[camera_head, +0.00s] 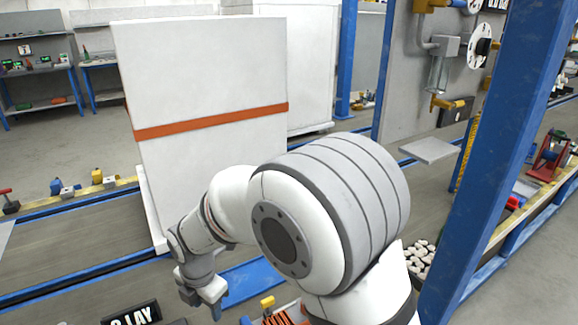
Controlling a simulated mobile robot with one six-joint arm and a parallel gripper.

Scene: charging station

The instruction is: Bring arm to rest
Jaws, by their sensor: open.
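My arm fills the lower middle of the head view, its large white and grey joint closest to the camera. The arm bends down to the left. My gripper (203,297) is at its end, pointing down near the bottom of the view, just right of the black sign. The gripper is open, and I see nothing between its fingers. Its fingertips are small and partly hard to make out.
A tall white panel with an orange stripe (212,122) stands behind the arm. A blue post (508,140) rises at the right. A black sign (138,316) and an orange-slotted box (283,316) lie low in front. Shelves (38,78) stand far left.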

